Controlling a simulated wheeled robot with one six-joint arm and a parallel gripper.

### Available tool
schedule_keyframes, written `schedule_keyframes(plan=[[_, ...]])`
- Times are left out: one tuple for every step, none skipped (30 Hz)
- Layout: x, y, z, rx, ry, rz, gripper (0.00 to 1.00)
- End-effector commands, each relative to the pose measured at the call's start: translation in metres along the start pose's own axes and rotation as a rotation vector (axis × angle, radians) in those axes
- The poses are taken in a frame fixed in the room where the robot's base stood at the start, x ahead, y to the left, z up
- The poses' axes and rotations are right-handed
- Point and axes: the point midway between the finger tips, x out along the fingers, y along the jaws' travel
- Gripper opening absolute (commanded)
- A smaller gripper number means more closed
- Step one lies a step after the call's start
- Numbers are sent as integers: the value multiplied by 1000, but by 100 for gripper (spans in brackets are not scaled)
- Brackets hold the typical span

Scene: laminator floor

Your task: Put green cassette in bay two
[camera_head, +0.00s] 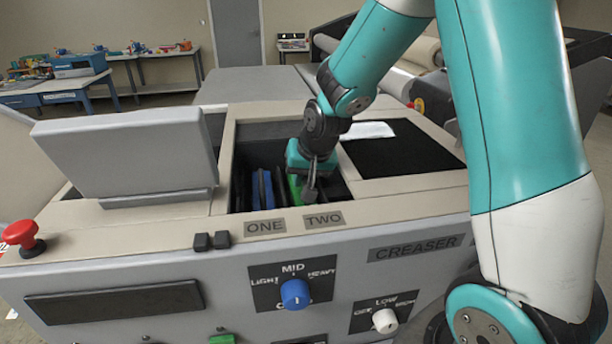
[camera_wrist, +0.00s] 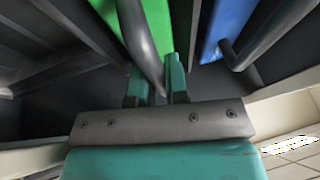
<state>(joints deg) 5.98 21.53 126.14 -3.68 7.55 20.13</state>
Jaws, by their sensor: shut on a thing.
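The green cassette (camera_head: 295,188) is in the open well of the creaser, in line with the label TWO (camera_head: 323,219). It also shows in the wrist view (camera_wrist: 152,22), with a dark handle bar running down between my fingers. My gripper (camera_head: 308,180) reaches down into the well and is shut on this handle; in the wrist view my fingertips (camera_wrist: 158,82) flank it. A blue cassette (camera_head: 262,190) stands upright to the left, behind the label ONE (camera_head: 265,227); it also shows in the wrist view (camera_wrist: 228,25). The cassette's lower end is hidden, so I cannot tell whether it is fully seated.
A raised grey lid (camera_head: 128,150) stands left of the well. A black recessed panel (camera_head: 400,150) lies to the right. The front has a red stop button (camera_head: 20,236), a blue knob (camera_head: 295,293) and a white knob (camera_head: 385,320). The well walls are close around my gripper.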

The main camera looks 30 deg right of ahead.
Motion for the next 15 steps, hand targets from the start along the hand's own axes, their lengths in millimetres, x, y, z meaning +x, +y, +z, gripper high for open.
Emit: schedule_keyframes(plan=[[1, 0, 0, 0, 2, -1, 0], [2, 0, 0, 0, 2, -1, 0], [3, 0, 1, 0, 2, -1, 0], [3, 0, 1, 0, 2, -1, 0], [4, 1, 1, 0, 2, -1, 0], [4, 1, 2, 0, 2, -1, 0], [5, 1, 2, 0, 2, -1, 0], [5, 1, 2, 0, 1, -1, 0], [6, 1, 2, 0, 1, -1, 0], [6, 1, 2, 0, 1, 0, 0], [6, 1, 2, 0, 1, 0, 0], [6, 1, 3, 0, 0, 0, 0], [6, 1, 3, 0, 0, 0, 0], [6, 1, 3, 0, 0, 0, 0], [6, 1, 3, 0, -1, 0, 0]])
